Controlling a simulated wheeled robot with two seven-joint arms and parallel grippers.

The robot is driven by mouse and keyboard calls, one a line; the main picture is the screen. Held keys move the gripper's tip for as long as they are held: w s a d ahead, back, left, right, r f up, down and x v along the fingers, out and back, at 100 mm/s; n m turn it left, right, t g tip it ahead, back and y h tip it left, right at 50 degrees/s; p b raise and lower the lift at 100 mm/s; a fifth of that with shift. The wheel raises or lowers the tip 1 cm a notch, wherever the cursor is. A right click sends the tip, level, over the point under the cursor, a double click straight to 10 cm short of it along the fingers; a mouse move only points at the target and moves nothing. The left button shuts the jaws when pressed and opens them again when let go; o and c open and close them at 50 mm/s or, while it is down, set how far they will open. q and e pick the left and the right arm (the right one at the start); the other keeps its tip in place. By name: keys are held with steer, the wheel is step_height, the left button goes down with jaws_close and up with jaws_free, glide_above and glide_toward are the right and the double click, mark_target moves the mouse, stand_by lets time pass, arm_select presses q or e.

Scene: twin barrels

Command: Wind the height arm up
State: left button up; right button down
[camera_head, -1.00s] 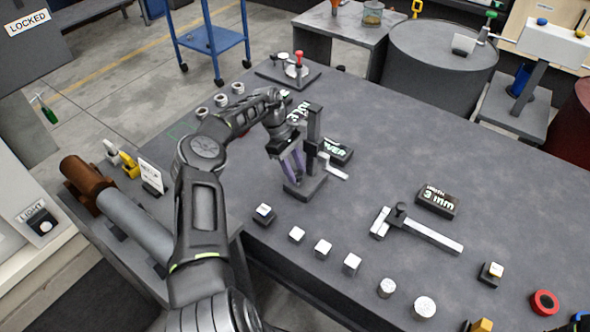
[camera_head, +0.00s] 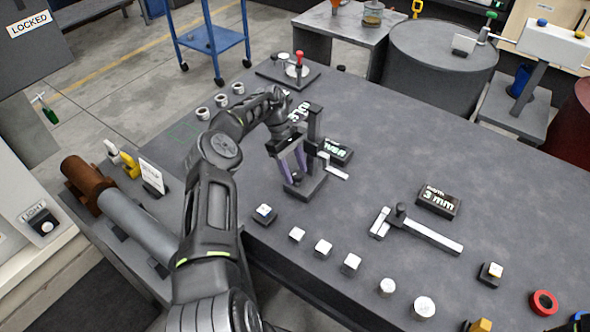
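The height gauge stands on the grey table, with a dark upright column (camera_head: 314,124) on a dark base (camera_head: 308,189). Its pale height arm (camera_head: 336,173) sticks out low to the right of the column. My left gripper (camera_head: 293,165), with purplish fingers, points down at the left side of the column, close to it. Whether the fingers touch or hold part of the gauge cannot be told. A dark display block (camera_head: 337,152) with light lettering sits behind the column, partly hidden. My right gripper is not in view.
A caliper (camera_head: 420,230) and a "3 mm" display (camera_head: 438,201) lie to the right. Several small metal blocks and cylinders line the front edge, including a block (camera_head: 323,248). A red-knobbed stand (camera_head: 298,62) is at the back. The table's right middle is clear.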

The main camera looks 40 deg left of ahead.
arm_select(q)
steer(key=shift+w+d+n, duration=0.1)
steer(key=shift+d+n, duration=0.1)
steer(key=shift+n, duration=0.2)
